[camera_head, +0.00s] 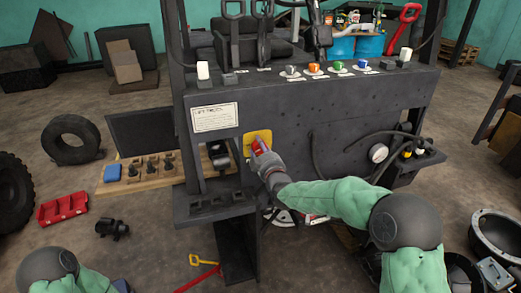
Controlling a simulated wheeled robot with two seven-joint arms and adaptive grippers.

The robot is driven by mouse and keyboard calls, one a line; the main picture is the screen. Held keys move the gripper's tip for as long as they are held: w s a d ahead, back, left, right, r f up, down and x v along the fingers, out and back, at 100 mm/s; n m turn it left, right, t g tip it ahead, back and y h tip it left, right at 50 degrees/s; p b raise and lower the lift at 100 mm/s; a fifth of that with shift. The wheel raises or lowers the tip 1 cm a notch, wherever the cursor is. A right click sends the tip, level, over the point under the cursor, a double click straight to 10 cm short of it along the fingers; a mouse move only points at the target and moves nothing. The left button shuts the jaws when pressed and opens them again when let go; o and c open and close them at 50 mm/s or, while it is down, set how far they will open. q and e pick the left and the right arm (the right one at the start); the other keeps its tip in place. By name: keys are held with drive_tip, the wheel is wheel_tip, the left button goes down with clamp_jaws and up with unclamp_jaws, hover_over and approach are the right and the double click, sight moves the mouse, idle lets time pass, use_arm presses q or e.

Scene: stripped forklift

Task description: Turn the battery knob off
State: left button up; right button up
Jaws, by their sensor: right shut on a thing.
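The battery knob (257,145) is red and sits on a yellow plate (249,139) on the dark front panel of the forklift. My right gripper (261,150) is at the knob, shut on it, and its fingers hide part of the knob. The knob's exact angle is too small to tell. My left arm shows only in the bottom left corner, and its gripper is out of view.
A white label (215,117) is left of the yellow plate. Several coloured knobs line the panel's top. A wooden board with fittings (140,187) and a red tray (62,209) are at the left.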

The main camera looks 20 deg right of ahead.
drive_tip(key=n, duration=0.5)
drive_tip(key=shift+r+n+p, duration=0.2)
drive_tip(key=shift+n+p, duration=0.1)
drive_tip(key=n, duration=0.3)
drive_tip(key=shift+n, duration=0.3)
drive_tip(key=shift+f+n+p, duration=0.15)
drive_tip(key=shift+n+p, duration=0.4)
drive_tip(key=shift+n, duration=1.15)
drive_tip(key=shift+a, duration=0.1)
drive_tip(key=o, duration=1.1)
drive_tip(key=shift+f, duration=0.1)
drive_tip(key=shift+o, duration=0.2)
